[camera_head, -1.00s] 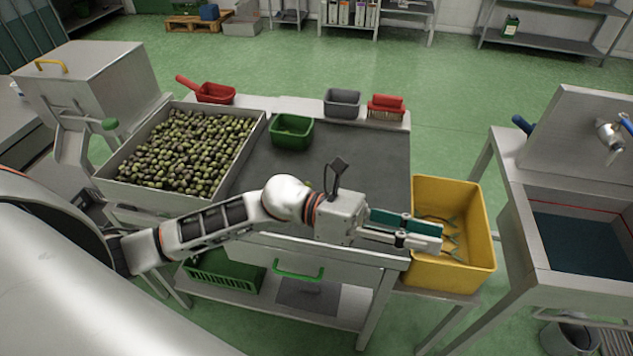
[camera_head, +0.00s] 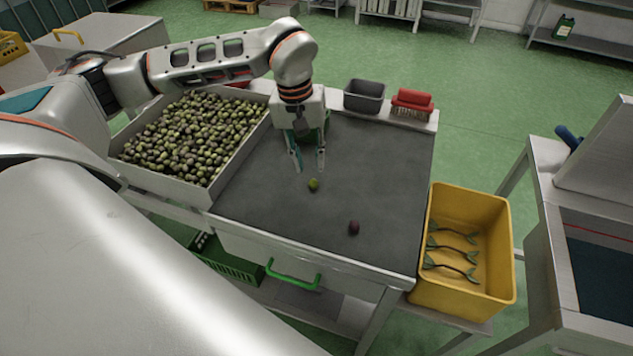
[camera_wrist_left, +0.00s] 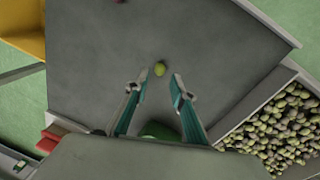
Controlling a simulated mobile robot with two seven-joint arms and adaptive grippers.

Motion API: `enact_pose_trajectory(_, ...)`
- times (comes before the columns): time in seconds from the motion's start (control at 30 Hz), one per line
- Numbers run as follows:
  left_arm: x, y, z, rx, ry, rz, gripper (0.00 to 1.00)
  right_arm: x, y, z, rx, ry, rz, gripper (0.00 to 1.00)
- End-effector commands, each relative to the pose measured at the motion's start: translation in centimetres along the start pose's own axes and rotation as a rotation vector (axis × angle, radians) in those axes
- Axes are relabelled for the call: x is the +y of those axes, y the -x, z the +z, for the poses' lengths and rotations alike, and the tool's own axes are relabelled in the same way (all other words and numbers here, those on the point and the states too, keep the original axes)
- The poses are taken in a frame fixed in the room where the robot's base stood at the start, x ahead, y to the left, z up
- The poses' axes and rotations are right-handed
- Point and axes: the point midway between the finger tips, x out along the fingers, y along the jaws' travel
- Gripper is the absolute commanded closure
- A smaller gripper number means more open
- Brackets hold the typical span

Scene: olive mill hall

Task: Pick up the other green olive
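A single green olive (camera_head: 313,184) lies on the dark grey table mat (camera_head: 385,190). It also shows in the left wrist view (camera_wrist_left: 159,69), just ahead of the fingertips and between their lines. My left gripper (camera_head: 308,168) points down above the mat, slightly behind the olive. Its two teal fingers (camera_wrist_left: 156,92) are spread apart with nothing between them. A dark red olive (camera_head: 353,228) lies on the mat nearer the front edge. Many mixed green and dark olives fill the metal tray (camera_head: 238,151) on the left. My right gripper is in neither view.
A yellow crate (camera_head: 505,245) with several leafy twigs stands right of the table. A grey tub (camera_head: 364,95) and a red brush (camera_head: 412,101) sit along the back ledge. A green container (camera_wrist_left: 160,131) shows partly behind the fingers. The mat's right half is clear.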

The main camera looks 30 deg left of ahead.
Motion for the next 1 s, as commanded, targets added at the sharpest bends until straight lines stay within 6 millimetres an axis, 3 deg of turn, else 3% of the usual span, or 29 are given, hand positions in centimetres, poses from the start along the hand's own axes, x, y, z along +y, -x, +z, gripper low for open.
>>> enact_pose_trajectory(0.53, -0.2, -6.6, -0.8, -0.004, 0.000, 0.003, 0.76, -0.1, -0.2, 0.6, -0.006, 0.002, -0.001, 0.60)
enact_pose_trajectory(0.83, -0.2, -6.8, -0.9, -0.002, 0.000, 0.004, 0.76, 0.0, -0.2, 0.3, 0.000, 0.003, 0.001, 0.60)
enact_pose_trajectory(0.9, -0.2, -6.8, -0.9, -0.002, 0.000, 0.004, 0.91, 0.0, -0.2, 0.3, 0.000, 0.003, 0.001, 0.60)
enact_pose_trajectory(1.0, -0.2, -6.8, -0.9, -0.002, 0.000, 0.004, 0.92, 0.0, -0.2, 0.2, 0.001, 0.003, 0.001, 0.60)
